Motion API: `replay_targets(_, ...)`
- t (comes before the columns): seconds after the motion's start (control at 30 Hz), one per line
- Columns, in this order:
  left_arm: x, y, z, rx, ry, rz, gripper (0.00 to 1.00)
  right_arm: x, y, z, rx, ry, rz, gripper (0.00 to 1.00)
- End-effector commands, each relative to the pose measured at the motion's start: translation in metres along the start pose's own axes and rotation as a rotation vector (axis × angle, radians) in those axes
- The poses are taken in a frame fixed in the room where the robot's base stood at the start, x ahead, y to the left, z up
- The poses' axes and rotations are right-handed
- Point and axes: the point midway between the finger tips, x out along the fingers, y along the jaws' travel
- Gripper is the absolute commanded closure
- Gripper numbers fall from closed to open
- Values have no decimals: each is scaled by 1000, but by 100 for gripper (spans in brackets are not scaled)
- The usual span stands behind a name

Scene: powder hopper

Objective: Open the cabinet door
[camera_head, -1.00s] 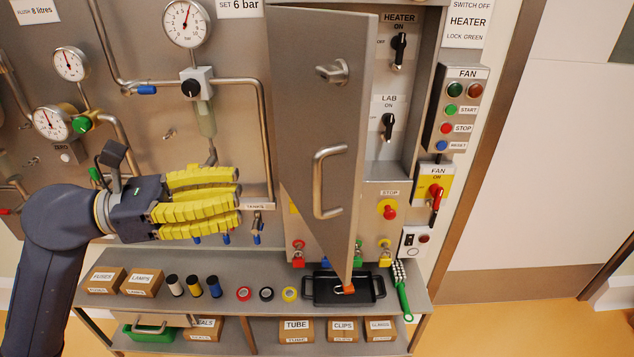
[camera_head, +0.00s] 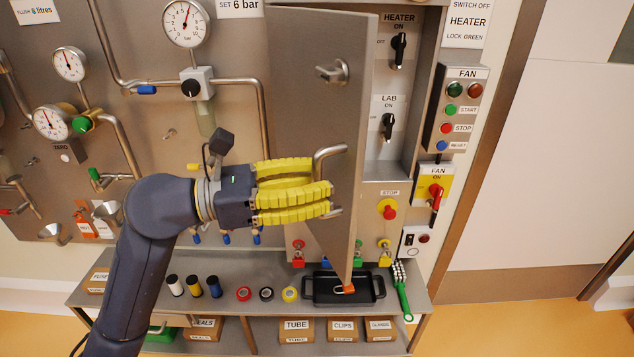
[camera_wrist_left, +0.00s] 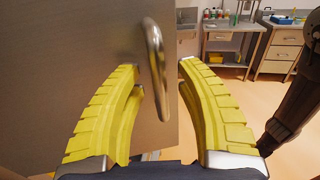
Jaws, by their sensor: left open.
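The grey cabinet door (camera_head: 312,120) stands swung part way out, with the cabinet's inside showing to its right. A metal bar handle (camera_head: 331,151) and a latch knob (camera_head: 334,72) are on its face. My left gripper (camera_head: 326,200), with yellow ribbed fingers, is open at the handle and covers its middle in the head view. In the left wrist view the handle (camera_wrist_left: 156,68) stands between and just beyond the two open fingers (camera_wrist_left: 160,80), nearer the left one. I cannot tell whether they touch it. My right gripper is not in view.
Inside the cabinet are the HEATER switch (camera_head: 398,50) and the LAB switch (camera_head: 388,126). A bench below holds a black tray (camera_head: 318,300), tape rolls and a green-handled brush (camera_head: 404,300). Pipes and gauges cover the panel at left.

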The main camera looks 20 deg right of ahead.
Motion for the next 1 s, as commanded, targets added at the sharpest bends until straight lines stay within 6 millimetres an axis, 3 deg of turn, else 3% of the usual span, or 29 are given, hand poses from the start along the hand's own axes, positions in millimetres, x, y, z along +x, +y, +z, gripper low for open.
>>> replay_targets(0.33,1,0,0,0,0,0,63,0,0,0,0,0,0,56)
replay_targets(0.63,1,0,0,1,0,1,98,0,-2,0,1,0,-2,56)
replay_targets(1.0,1,0,0,1,0,1,100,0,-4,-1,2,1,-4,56)
